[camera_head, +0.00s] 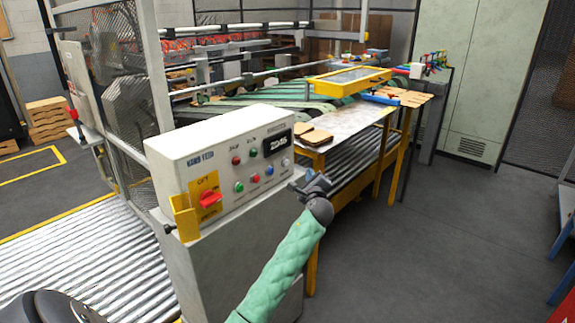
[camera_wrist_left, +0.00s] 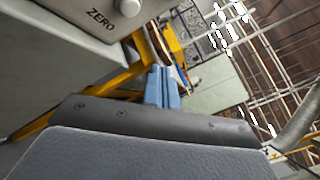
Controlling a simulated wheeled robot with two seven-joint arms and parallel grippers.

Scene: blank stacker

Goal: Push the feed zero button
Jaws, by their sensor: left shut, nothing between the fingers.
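The white control box (camera_head: 217,160) has a display and several coloured buttons on its sloped face. A small white button (camera_head: 285,162) sits at the right end of the lower row. In the left wrist view a white button (camera_wrist_left: 130,8) shows at the top edge, partly cut off, beside the printed word ZERO. My left gripper (camera_head: 297,186) is shut and empty, just right of the box's lower right corner. Its blue fingers (camera_wrist_left: 160,82) are together, below and right of the button, and look apart from it. My right gripper is not in view.
A red rotary switch (camera_head: 210,199) on a yellow plate is at the box's left. A worktable (camera_head: 345,122) with yellow legs stands behind my gripper. Roller conveyor (camera_head: 90,262) lies at left.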

